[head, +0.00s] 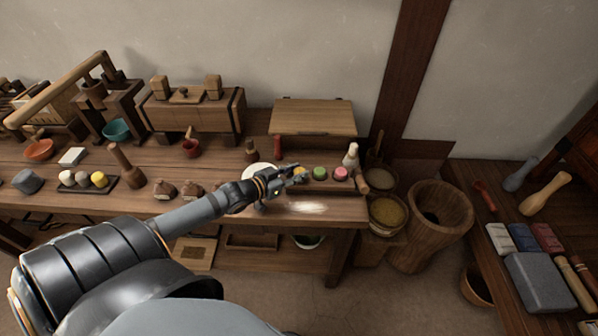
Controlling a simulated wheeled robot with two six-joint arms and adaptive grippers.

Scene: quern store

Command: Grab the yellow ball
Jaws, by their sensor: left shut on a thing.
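A small yellow ball (299,170) shows at the fingertips of my left gripper (294,174), over the right part of the long wooden bench. The gripper is shut on it, and the fingers hide part of it. A green round piece (319,173) and a pink round piece (340,173) sit just to its right. Another yellow round piece (99,179) lies with pale ones on a dark tray (72,188) at the left of the bench. My right gripper is not in view.
A white plate (262,169) lies behind the gripper. A pale bottle-shaped piece (351,156) and a dark red upright piece (277,147) stand nearby. A wooden tub (430,215) stands right of the bench. White powder (307,208) marks the bench's front edge.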

